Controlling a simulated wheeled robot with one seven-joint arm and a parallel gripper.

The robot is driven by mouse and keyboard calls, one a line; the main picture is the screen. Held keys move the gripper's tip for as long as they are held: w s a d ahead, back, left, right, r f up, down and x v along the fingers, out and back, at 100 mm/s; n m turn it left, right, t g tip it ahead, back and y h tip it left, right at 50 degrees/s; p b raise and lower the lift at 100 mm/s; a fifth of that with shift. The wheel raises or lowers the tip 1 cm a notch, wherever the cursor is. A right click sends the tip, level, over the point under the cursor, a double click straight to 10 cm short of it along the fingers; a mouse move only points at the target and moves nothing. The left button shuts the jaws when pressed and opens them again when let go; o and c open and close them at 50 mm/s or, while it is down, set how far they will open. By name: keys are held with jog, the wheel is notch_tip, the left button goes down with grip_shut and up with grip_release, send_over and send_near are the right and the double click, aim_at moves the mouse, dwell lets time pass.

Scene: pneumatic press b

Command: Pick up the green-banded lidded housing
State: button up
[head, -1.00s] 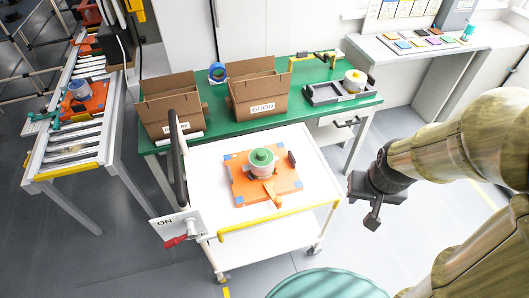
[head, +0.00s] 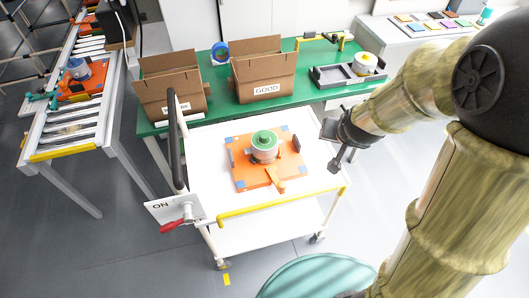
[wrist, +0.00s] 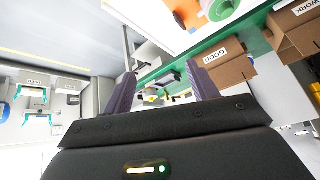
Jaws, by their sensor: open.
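The green-banded lidded housing (head: 264,145) is a pale round body with a green top. It stands upright on an orange plate (head: 244,172) with blue corner patches, on the white cart. My gripper (head: 335,158) is to the right of the plate, at the cart's right edge, apart from the housing. In the wrist view my gripper (wrist: 162,85) shows two spread dark fingers with nothing held between them. The housing's green part (wrist: 222,8) is cut off at the top of that view, beside the orange plate (wrist: 186,12).
A yellow handle bar (head: 283,203) runs along the cart's front. A black upright handle (head: 176,140) and an ON sign (head: 175,208) stand at its left. A dark block (head: 296,144) sits on the plate's right. Behind are a GOOD box (head: 262,78) and a grey tray (head: 330,77).

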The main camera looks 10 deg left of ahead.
jog(key=w+a+f+t+b, duration=0.3)
jog(key=w+a+f+b, duration=0.15)
jog(key=w+a, duration=0.25)
jog(key=m+t+h+b, duration=0.2)
jog(key=t+h+b, duration=0.1)
jog(key=t+b, duration=0.3)
send_over(262, 140)
jog(key=s+d, duration=0.1)
jog(key=d, duration=0.3)
notch_tip(262, 140, down, 8)
jog(key=s+a+f+m+t+h+b, duration=0.1)
jog(key=s+a+f+h+b, duration=0.1)
jog(key=s+a+h+b, duration=0.1)
jog(key=s+a+b, duration=0.1)
jog(key=a, duration=0.1)
jog(key=shift+s+a+t, duration=0.25)
jog(key=shift+a+t, duration=0.05)
jog(key=shift+t, duration=0.1)
jog(key=shift+f, duration=0.15)
notch_tip(262, 140, down, 8)
jog(key=b, duration=0.6)
